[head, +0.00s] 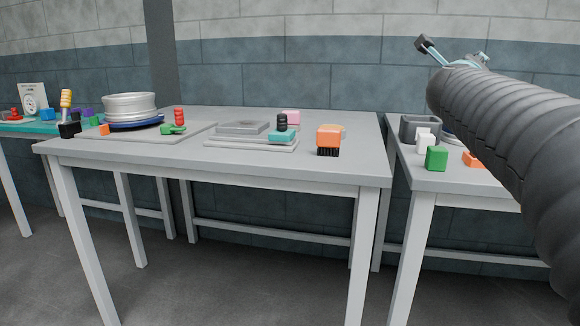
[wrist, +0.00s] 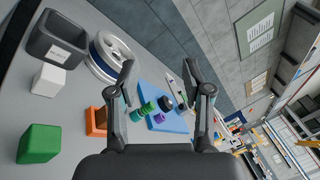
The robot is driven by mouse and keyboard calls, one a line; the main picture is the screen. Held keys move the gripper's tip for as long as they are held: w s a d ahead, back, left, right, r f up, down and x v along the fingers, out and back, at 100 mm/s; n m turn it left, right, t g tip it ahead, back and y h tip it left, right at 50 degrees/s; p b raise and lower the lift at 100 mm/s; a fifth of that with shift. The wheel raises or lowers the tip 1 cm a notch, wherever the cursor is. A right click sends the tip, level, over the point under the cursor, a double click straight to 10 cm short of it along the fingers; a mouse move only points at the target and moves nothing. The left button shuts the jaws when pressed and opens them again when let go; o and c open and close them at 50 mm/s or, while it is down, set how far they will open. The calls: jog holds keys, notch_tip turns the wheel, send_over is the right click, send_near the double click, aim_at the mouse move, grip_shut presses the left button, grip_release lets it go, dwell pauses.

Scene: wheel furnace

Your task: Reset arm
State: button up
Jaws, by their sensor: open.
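My gripper (head: 455,55) is at the upper right in the head view, raised above the right table (head: 460,188) at the end of my arm. In the wrist view my gripper (wrist: 158,85) shows two dark fingers spread apart with nothing between them. Beyond the fingers lies a blue mat (wrist: 178,121) with small green, purple and black pieces on it. The fingers look clear of the things on the table.
The middle table (head: 250,172) holds a silver wheel (head: 130,105), grey plates (head: 243,128) and an orange brush (head: 329,138). On the right table are a grey bin (head: 418,128), a white block (head: 423,138) and a green block (head: 436,158). A gap separates these tables.

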jog(key=s+a+f+n+y, duration=0.4)
jog(key=a+f+n+y, duration=0.25)
jog(key=a+n, duration=0.35)
jog(key=s+a+f+n+y, duration=0.55)
jog(key=a+f+n, duration=0.3)
jog(key=n, duration=0.25)
jog(key=s+a+f+n+g, duration=0.1)
jog(key=s+f+n+g, duration=0.9)
jog(key=s+f, duration=1.1)
notch_tip(320, 180, down, 4)
jog(key=shift+a+n+h+p, duration=0.15)
jog(key=shift+n+h+p, duration=0.3)
jog(key=shift+n, duration=0.25)
